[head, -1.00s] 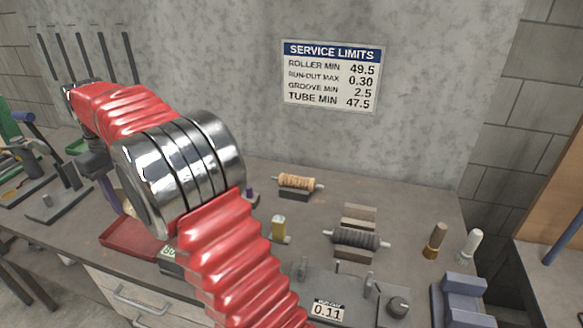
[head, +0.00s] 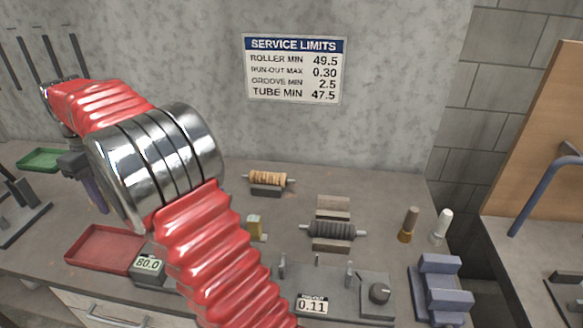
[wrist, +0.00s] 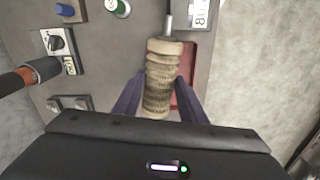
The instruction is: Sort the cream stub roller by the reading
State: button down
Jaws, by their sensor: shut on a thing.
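My gripper (head: 96,197) hangs over the left part of the bench in the head view, its purple fingers pointing down. In the wrist view my gripper (wrist: 161,92) is shut on a cream ribbed roller (wrist: 164,60) with a metal shaft end at its top. The head view does not show this roller clearly; my arm covers the area. The red tray (head: 90,246) lies below and right of the gripper, and shows behind the roller in the wrist view (wrist: 190,65). A green tray (head: 42,158) sits farther left. The run-out display (head: 312,305) reads 0.11.
The wall sign (head: 295,70) gives roller min 49.5 and run-out max 0.30. A small display box (head: 148,264) stands beside the red tray. An orange roller (head: 268,178) and a dark roller (head: 333,231) rest on stands. A blue-grey block (head: 440,288) stands at the right.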

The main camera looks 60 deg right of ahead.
jog(key=s+d, duration=0.5)
jog(key=d, duration=0.4)
jog(key=s+d, duration=0.4)
jog(key=d, duration=0.6)
jog(key=s+d, duration=0.5)
jog(key=d, duration=0.4)
jog(key=s+d+f+n, duration=0.1)
jog(key=s+d, duration=0.7)
jog(key=s, duration=0.4)
jog(key=s+d+f, duration=0.1)
jog(key=s+d, duration=0.7)
jog(key=s, duration=0.4)
jog(key=shift+n, duration=0.4)
jog(key=shift+s+f, duration=0.1)
jog(key=shift+f, duration=0.1)
jog(key=shift+f, duration=3.9)
jog(key=shift+f, duration=1.25)
